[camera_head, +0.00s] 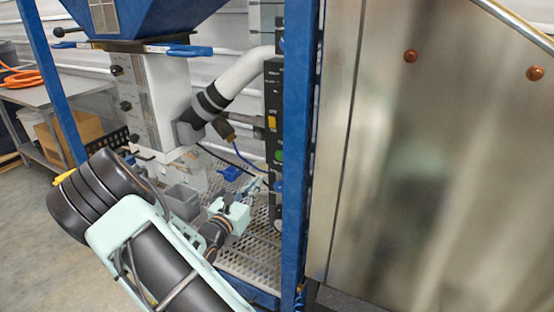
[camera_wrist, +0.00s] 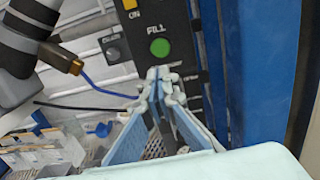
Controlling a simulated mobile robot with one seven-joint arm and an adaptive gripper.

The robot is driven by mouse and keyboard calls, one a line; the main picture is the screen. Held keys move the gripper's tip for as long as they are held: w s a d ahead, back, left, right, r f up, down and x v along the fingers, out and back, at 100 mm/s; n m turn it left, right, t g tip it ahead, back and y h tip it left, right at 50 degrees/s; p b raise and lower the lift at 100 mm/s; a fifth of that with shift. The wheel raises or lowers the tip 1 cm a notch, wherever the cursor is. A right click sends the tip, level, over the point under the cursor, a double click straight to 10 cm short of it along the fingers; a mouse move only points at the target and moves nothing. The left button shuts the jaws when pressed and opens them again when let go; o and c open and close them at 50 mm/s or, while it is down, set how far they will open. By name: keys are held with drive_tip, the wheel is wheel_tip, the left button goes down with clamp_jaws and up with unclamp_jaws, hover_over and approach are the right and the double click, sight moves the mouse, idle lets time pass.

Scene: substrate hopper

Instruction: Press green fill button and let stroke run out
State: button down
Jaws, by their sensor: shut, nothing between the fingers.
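The round green fill button (camera_wrist: 160,47) sits under the word FILL on a dark control panel (camera_wrist: 182,53) in the wrist view. In the head view the green button (camera_head: 279,156) shows small on the tall dark panel (camera_head: 272,100), seen nearly edge-on. My gripper (camera_wrist: 160,74) is shut and empty, its fingertips just below the green button in the wrist view. In the head view my gripper (camera_head: 262,182) is beside the panel, lower than the button. I cannot tell whether the fingertips touch the panel; the button itself looks uncovered.
A yellow ON switch (camera_wrist: 129,4) and a dark knob (camera_wrist: 113,53) are near the button. A blue post (camera_head: 300,150) stands right of the panel, with a large metal cabinet (camera_head: 430,150) beyond. A blue hopper (camera_head: 145,18) and grey hose (camera_head: 235,82) are to the left.

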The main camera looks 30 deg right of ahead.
sight(280, 156)
drive_tip(key=shift+d, duration=0.1)
drive_tip(key=p+x, duration=0.1)
drive_tip(key=x, duration=1.2)
drive_tip(key=shift+w+d+r, duration=0.1)
drive_tip(key=shift+w+d, duration=0.05)
drive_tip(key=shift+d, duration=0.2)
